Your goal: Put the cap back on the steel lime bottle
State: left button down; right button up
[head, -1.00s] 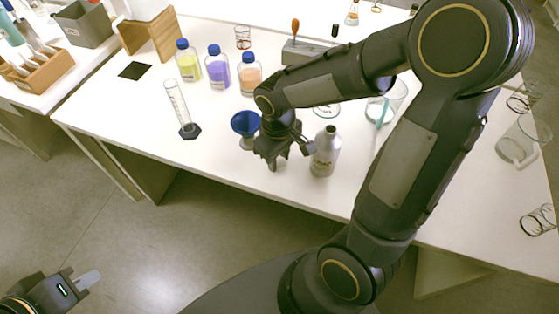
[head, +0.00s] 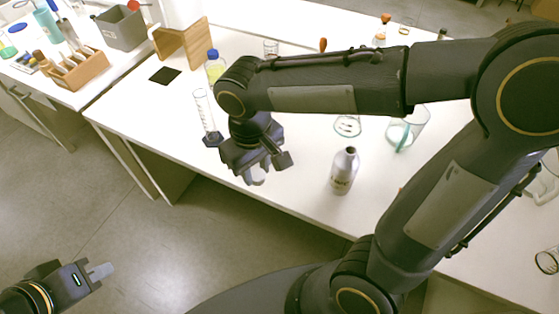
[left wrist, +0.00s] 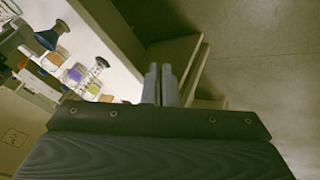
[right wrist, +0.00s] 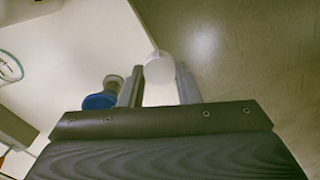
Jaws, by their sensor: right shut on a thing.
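The steel lime bottle (head: 344,172) stands upright and uncapped on the bench, with its dark open neck showing. My right gripper (head: 257,174) is left of the bottle, clearly apart from it, near the bench's front edge. It is shut on a pale, whitish cap (right wrist: 158,70), which shows between the fingers in the right wrist view. My left gripper (head: 100,271) is far from the bottle, low at the left over the floor. Its two fingers (left wrist: 160,84) are together with nothing between them.
A glass beaker (head: 407,128) is behind right of the steel bottle.

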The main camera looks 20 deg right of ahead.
jog(key=shift+s+a+r, duration=0.2)
jog(key=shift+a+r, duration=0.1)
jog(key=shift+a, duration=0.4)
jog(key=shift+s+a+r, duration=0.15)
jog(key=shift+a+r, duration=0.15)
jog(key=shift+a, duration=0.4)
